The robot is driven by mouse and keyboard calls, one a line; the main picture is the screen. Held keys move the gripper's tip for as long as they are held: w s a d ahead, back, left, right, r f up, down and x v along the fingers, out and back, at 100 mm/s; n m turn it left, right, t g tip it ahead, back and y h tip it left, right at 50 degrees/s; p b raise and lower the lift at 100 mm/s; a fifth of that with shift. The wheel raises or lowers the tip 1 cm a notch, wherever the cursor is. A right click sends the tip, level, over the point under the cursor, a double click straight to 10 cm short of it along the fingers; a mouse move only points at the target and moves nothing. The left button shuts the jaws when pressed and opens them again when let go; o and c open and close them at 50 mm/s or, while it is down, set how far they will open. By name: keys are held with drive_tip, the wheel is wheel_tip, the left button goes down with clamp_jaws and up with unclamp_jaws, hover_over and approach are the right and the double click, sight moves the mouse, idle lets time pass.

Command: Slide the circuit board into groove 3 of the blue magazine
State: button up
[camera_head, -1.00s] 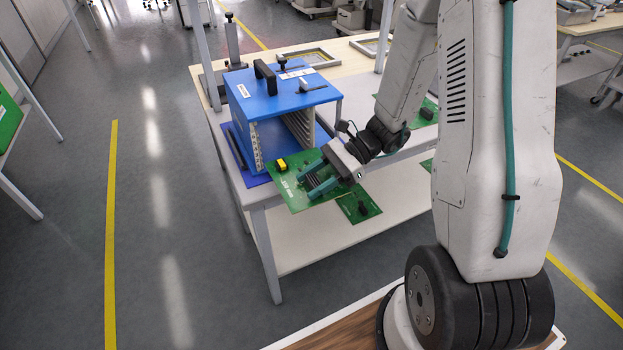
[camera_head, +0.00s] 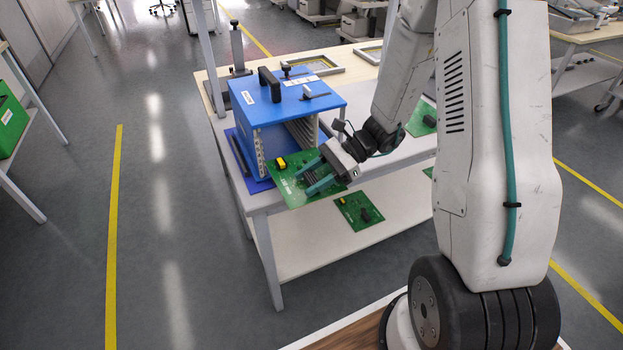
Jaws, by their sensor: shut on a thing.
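The blue magazine (camera_head: 283,108) stands on the white trolley table with a black handle on top. Its slotted open side faces me, with grooves showing on the inner walls; I cannot tell the groove numbers. My gripper (camera_head: 318,184) is shut on the green circuit board (camera_head: 286,194), which has a yellow part near its left edge. The board is roughly flat, in front of the magazine's open side and overlapping its lower part in the picture. I cannot tell whether the board's far edge is inside a groove or just outside it.
Another green board (camera_head: 359,211) lies on the lower shelf (camera_head: 300,238), and one (camera_head: 423,118) lies on the table to the right. A grey post (camera_head: 237,48) stands behind the magazine. Open frames (camera_head: 314,62) lie at the back. The floor at left is clear.

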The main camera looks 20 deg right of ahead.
sight(297, 165)
drive_tip(key=shift+w, duration=1.35)
drive_tip(key=shift+w, duration=0.15)
drive_tip(key=shift+w, duration=0.8)
drive_tip(key=shift+w, duration=0.9)
drive_tip(key=shift+w, duration=0.9)
drive_tip(key=shift+w, duration=0.1)
